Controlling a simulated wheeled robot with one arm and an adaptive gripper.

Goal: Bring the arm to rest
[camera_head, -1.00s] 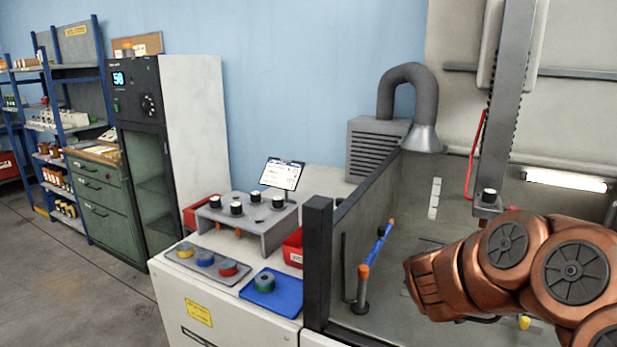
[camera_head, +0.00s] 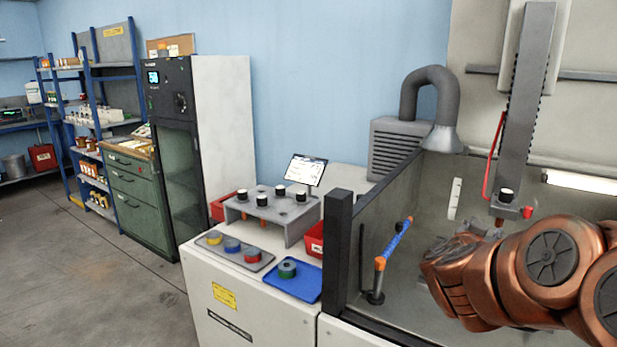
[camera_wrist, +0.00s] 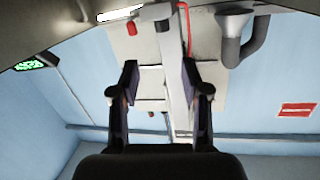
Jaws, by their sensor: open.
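My arm, copper-coloured, shows at the right of the head view, folded in front of the machine's tank. In the wrist view my gripper (camera_wrist: 163,92) has its two dark fingers apart with nothing between them. Beyond the fingers are the machine's pale vertical column (camera_wrist: 176,70), the blue wall and the grey extraction hose (camera_wrist: 240,35), seen upside down. The gripper's fingers do not show in the head view.
The machine's spindle head (camera_head: 507,205) hangs above the tank, close to my arm. A blue and orange nozzle rod (camera_head: 393,245) stands left of my arm. A grey electrode rack (camera_head: 270,215) and a blue tray (camera_head: 300,290) sit on the bench. The floor at left is clear.

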